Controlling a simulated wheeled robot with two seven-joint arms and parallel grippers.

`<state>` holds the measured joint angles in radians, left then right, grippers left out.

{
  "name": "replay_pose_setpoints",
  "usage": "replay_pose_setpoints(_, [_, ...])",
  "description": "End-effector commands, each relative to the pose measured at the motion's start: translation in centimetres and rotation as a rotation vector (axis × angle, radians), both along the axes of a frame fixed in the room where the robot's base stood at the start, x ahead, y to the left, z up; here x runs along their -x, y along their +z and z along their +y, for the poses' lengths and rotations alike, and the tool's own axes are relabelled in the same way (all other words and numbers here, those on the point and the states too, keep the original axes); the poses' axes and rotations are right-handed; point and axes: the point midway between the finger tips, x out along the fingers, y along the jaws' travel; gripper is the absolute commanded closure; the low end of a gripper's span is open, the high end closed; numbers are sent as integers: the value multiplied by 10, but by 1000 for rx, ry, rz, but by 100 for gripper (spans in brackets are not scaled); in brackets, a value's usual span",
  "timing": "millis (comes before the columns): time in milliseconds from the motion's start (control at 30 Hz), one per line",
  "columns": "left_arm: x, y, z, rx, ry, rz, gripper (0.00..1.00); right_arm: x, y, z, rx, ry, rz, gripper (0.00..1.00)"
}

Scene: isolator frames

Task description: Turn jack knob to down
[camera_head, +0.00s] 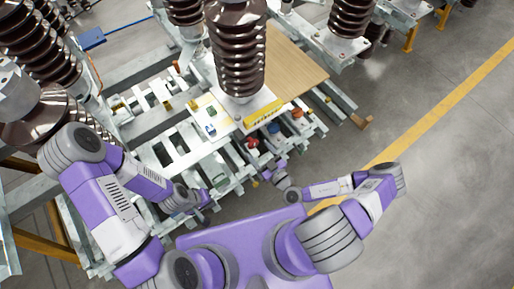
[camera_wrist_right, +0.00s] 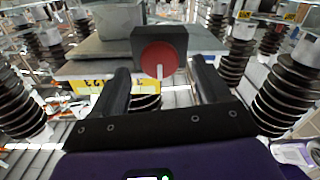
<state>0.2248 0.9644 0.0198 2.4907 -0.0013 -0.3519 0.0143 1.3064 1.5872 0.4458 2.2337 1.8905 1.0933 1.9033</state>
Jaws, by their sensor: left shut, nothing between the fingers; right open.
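The jack knob (camera_wrist_right: 158,57) is a round red disc on a dark square block in the right wrist view. A short white mark on it runs from about its middle to its lower edge in that picture. A small red knob (camera_head: 252,143) shows at the frame's near edge in the head view. My right gripper (camera_wrist_right: 160,73) is open, with one finger on each side of the red disc in the picture; contact cannot be told. In the head view my right gripper (camera_head: 267,171) is just in front of the red knob. My left gripper (camera_head: 204,201) is shut and empty, further left near the metal frame.
A yellow label plate (camera_head: 263,112) lies below the large brown insulator (camera_head: 238,50). An orange knob (camera_head: 298,113) is to the right of the red one. Metal rails (camera_head: 190,150) extend to the left. Grey floor (camera_head: 440,190) at the right is clear.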

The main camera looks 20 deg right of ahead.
Motion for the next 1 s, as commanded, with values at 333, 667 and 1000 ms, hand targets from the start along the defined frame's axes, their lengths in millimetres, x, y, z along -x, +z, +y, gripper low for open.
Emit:
replay_pose_setpoints(333, [0,-2,0,0,0,0,100,48,0,-18,-1,-2,0,24])
replay_pose_setpoints(667, [0,-2,0,0,0,0,100,53,0,-19,-1,-1,-1,24])
replay_pose_setpoints(1000, [0,-2,0,0,0,0,100,53,1,-18,3,4,-4,24])
